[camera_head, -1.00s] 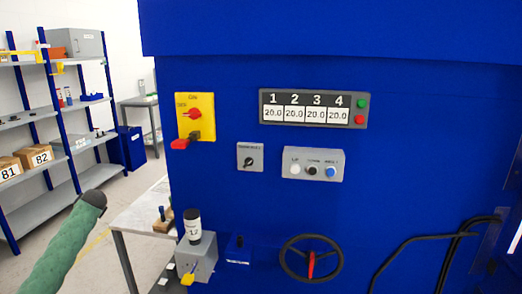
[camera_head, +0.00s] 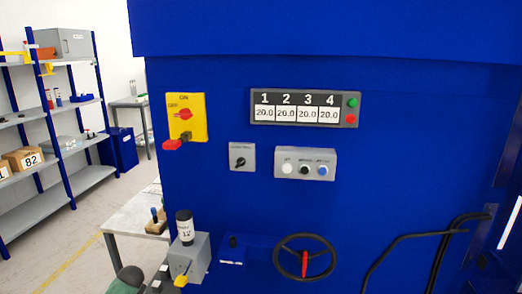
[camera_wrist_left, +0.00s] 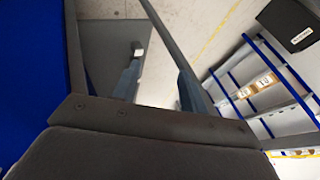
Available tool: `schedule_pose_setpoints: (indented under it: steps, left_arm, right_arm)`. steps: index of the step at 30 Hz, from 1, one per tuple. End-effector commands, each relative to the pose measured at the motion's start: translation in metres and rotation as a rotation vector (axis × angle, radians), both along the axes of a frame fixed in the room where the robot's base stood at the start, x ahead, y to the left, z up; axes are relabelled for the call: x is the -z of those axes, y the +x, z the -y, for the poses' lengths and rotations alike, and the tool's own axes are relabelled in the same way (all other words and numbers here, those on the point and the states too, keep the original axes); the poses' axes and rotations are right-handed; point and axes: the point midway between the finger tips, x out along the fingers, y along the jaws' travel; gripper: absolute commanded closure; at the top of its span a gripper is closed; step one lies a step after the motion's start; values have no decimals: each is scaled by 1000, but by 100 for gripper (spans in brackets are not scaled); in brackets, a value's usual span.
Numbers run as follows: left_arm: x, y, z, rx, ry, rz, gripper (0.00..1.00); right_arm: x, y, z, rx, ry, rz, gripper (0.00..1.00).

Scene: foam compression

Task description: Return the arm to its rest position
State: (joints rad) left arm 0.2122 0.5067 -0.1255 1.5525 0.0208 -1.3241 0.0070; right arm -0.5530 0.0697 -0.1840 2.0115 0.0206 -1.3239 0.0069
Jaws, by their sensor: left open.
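My right arm and gripper are not in view.
A blue machine (camera_head: 400,120) with a yellow switch (camera_head: 186,102), displays and a handwheel (camera_head: 304,257) fills the right. A grey box (camera_head: 188,258) with a dark cylinder on it stands low in front. Shelves (camera_head: 87,185) stand at far left, with clear floor before them.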

Motion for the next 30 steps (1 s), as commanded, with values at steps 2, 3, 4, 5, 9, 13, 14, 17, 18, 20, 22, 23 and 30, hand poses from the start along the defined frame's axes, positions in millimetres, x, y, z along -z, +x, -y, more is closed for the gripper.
schedule_pose_setpoints:
  steps: [2, 3, 4, 5, 9, 13, 14, 17, 18, 20, 22, 23, 30]
  left_arm:
    - [33, -27, 33, 25, -32, -30, 57]
    - [47, -40, 49, 36, -47, -42, 57]
    - [57, -50, 61, 44, -58, -51, 57]
    - [67, -61, 72, 51, -70, -62, 57]
    - [109, -114, 127, 83, -129, -107, 57]
    - [140, -168, 175, 106, -188, -147, 57]
    - [147, -180, 187, 110, -202, -155, 57]
    - [164, -223, 222, 120, -250, -184, 57]
    - [170, -240, 236, 123, -269, -195, 57]
    - [178, -266, 256, 127, -298, -211, 57]
    - [184, -296, 279, 129, -332, -230, 57]
    - [187, -309, 288, 129, -347, -239, 57]
    - [192, -405, 355, 117, -457, -295, 57]
  right_arm:
    - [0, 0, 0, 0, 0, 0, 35]
    - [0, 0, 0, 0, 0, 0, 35]
    - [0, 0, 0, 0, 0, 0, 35]
    - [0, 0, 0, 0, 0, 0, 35]
    - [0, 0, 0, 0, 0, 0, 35]
    - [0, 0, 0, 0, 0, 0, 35]
    - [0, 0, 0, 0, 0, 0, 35]
    - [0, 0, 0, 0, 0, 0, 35]
    - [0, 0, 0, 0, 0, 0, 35]
    - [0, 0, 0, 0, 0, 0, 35]
    - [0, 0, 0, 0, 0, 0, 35]
    - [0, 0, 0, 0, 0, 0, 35]
    - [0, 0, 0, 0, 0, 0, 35]
